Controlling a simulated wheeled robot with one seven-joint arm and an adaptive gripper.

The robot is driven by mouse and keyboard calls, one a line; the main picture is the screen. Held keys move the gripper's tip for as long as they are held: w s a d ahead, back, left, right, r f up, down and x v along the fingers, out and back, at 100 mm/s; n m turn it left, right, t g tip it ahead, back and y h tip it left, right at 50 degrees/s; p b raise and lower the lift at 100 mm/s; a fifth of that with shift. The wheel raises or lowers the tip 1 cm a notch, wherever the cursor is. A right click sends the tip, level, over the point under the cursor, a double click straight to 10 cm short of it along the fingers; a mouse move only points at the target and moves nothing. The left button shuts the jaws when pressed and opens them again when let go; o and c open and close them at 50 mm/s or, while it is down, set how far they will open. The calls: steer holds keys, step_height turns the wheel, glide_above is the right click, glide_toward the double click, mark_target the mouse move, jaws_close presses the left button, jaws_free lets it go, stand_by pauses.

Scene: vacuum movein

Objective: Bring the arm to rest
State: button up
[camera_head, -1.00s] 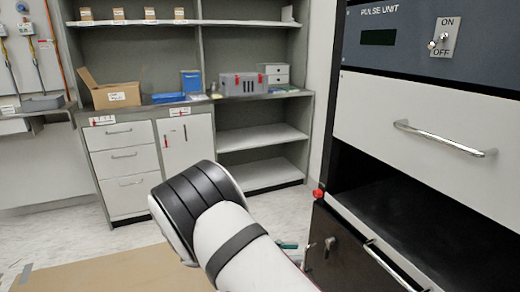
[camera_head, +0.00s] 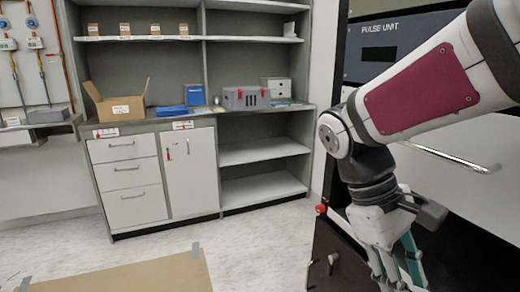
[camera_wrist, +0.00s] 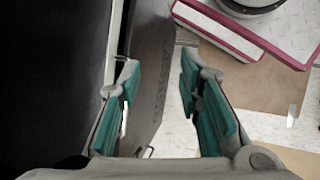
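My arm reaches in from the right of the head view, with its maroon-panelled link (camera_head: 418,90) raised. My gripper (camera_head: 400,275) hangs down from the wrist at the lower right, in front of the dark rack; the bottom of the picture cuts its fingertips off. In the wrist view my gripper (camera_wrist: 157,82) shows two green-padded fingers standing apart. Nothing is held between them. A dark edge and a grey panel lie behind the left finger.
The pulse unit rack (camera_head: 385,60) stands close on the right, partly hidden by my arm. A red knob (camera_head: 321,209) is on its edge. A grey cabinet (camera_head: 150,185) with shelves stands at the back. A brown mat (camera_head: 125,277) lies on the open floor at lower left.

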steer(key=s+a+m+t+y, duration=0.2)
steer(key=s+m+t+y, duration=0.3)
steer(key=s, duration=1)
step_height(320, 180, up, 25)
steer(key=t+p, duration=0.2)
steer(key=p, duration=2.1)
steer(key=shift+d+m+t+p, duration=0.15)
steer(key=shift+m+t+p, duration=0.15)
